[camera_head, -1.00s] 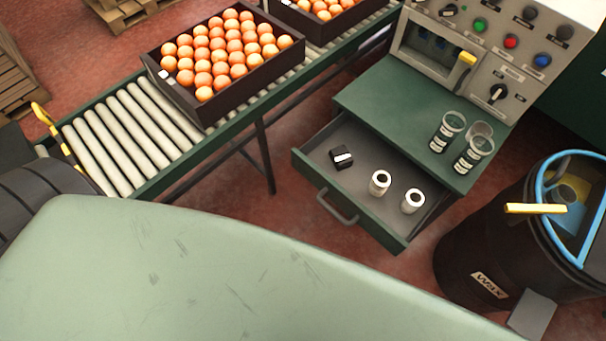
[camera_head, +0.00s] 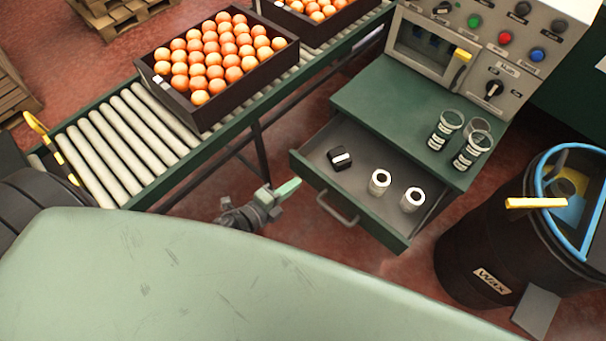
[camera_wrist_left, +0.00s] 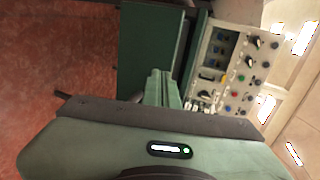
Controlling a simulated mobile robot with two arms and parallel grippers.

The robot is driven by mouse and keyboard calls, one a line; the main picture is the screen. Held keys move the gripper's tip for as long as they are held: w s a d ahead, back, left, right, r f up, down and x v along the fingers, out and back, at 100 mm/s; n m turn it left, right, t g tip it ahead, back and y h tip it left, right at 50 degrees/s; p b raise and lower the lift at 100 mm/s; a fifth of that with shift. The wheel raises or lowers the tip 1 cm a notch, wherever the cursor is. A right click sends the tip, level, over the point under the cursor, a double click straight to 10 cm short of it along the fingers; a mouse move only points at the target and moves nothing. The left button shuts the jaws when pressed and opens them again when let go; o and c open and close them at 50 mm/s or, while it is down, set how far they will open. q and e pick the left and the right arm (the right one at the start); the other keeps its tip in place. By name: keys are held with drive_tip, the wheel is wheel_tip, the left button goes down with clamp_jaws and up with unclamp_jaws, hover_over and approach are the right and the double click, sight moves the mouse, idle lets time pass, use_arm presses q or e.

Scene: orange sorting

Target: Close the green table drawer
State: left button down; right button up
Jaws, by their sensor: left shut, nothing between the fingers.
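The green table (camera_head: 400,110) has its drawer (camera_head: 300,160) pulled open toward me. A grey bar handle (camera_head: 338,208) is on the drawer's front. Inside lie a small black box (camera_head: 339,158) and two white rolls (camera_head: 380,182). My left gripper (camera_head: 290,188) is shut and empty, just left of the drawer front and apart from the handle. In the left wrist view its shut fingers (camera_wrist_left: 161,88) point toward the green table side (camera_wrist_left: 150,45). The handle cannot be made out clearly there. My right gripper is not in view.
Several clear cups (camera_head: 450,128) stand on the tabletop below a control panel (camera_head: 500,50). A roller conveyor (camera_head: 120,135) with orange crates (camera_head: 250,85) runs at left. A black wax barrel (camera_head: 480,255) stands at right. Red floor is open below the drawer.

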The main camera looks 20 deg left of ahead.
sight(311, 170)
use_arm(q)
drive_tip(key=w, duration=0.1)
drive_tip(key=w+d, duration=0.1)
drive_tip(key=w, duration=0.1)
drive_tip(key=shift+w+d+p, duration=0.15)
drive_tip(key=shift+w+p, duration=0.1)
drive_tip(key=shift+p, duration=0.05)
drive_tip(key=shift+w+d+f, duration=0.1)
drive_tip(key=shift+w+d, duration=0.05)
drive_tip(key=shift+w, duration=0.15)
drive_tip(key=shift+w, duration=0.1)
